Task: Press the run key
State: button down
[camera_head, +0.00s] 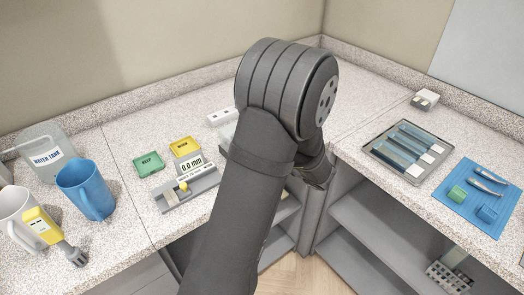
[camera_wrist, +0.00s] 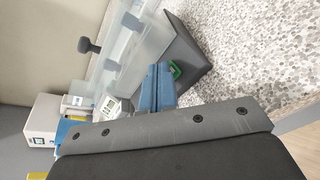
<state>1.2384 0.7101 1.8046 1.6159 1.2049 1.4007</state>
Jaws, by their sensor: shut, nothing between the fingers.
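A small green key (camera_wrist: 175,70) shows in the wrist view on the face of a dark grey wedge-shaped housing (camera_wrist: 190,52); no label on it can be read. It looks like the run key. My gripper (camera_wrist: 158,70) has its blue fingers shut together and empty, with the tips close beside the green key. The fingers partly cover the key, and I cannot tell whether they touch it. In the head view, my own arm covers the middle, so the fingertips and the key are hidden there.
A clear panel with a dark knob (camera_wrist: 83,45) stands beside the housing. In the head view are a KEEP tray (camera_head: 148,164), a yellow tray (camera_head: 185,146), a gauge (camera_head: 188,188), a blue mug (camera_head: 86,189), an instrument tray (camera_head: 372,152) and a blue mat (camera_head: 460,208).

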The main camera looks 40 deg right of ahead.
jog(key=shift+r, duration=0.1)
jog(key=shift+s+r, duration=0.45)
jog(key=shift+r, duration=0.15)
jog(key=shift+r, duration=0.1)
jog(key=shift+s+r, duration=0.4)
jog(key=shift+r, duration=0.3)
jog(key=shift+s+r, duration=0.4)
jog(key=shift+r, duration=0.3)
jog(key=shift+s+r, duration=0.4)
jog(key=shift+r, duration=0.3)
jog(key=r, duration=0.1)
jog(key=s+r, duration=0.1)
jog(key=r, duration=0.1)
jog(key=shift+s+r, duration=0.2)
jog(key=shift+s, duration=0.2)
jog(key=shift+f, duration=0.1)
